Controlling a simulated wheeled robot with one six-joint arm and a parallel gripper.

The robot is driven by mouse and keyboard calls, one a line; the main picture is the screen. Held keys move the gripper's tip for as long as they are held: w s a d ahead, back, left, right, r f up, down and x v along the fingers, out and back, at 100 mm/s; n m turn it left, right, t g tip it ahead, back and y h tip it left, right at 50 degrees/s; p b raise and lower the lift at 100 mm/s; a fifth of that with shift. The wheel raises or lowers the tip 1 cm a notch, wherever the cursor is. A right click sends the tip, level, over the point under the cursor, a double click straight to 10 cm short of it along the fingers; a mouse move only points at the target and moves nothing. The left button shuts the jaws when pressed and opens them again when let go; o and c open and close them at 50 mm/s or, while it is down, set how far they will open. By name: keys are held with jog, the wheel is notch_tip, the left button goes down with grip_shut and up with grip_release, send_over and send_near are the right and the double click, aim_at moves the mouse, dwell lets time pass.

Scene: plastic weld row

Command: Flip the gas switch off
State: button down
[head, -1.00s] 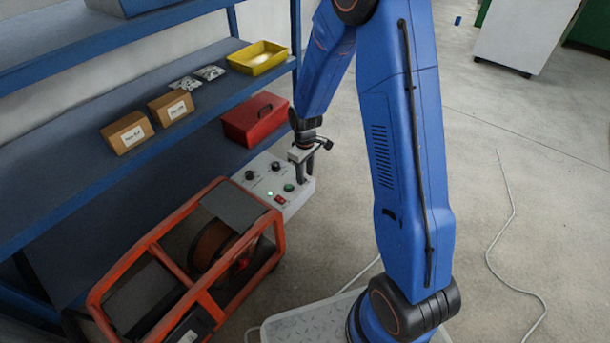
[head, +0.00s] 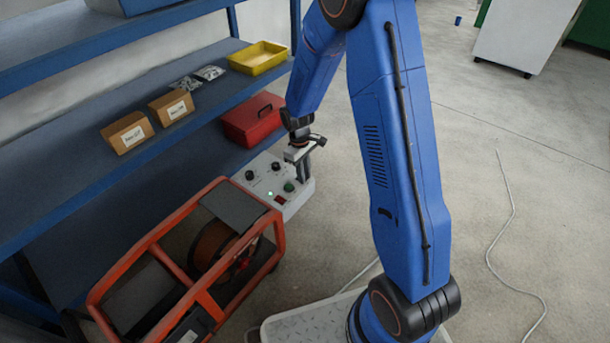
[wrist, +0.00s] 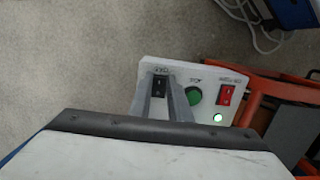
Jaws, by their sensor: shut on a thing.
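The white control panel (wrist: 205,75) shows in the wrist view with a black rocker switch (wrist: 161,94) at its left, under a small dark label that seems to read GAS. My gripper (wrist: 161,84) has one finger on each side of this switch and is shut on it. Which way the rocker is tipped is too small to tell. In the head view my gripper (head: 304,172) points down at the right end of the grey control box (head: 262,183), and its fingers hide the gas switch there.
Beside the gas switch are a green button (wrist: 194,95), a red switch (wrist: 226,95) and a lit green lamp (wrist: 217,118). The orange frame (head: 160,240) stands left of the box. A blue shelf (head: 80,130) holds a red box (head: 254,118) close behind my wrist. Open floor lies to the right.

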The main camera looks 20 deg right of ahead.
aim_at(294, 175)
jog(key=shift+w+a+g+h, duration=0.2)
jog(key=shift+g+h, duration=0.4)
jog(key=shift+g, duration=0.1)
jog(key=c, duration=1.6)
grip_release()
jog(key=shift+c, duration=0.2)
jog(key=shift+r, duration=0.15)
jog(key=v, duration=1.7)
jog(key=shift+r, duration=0.2)
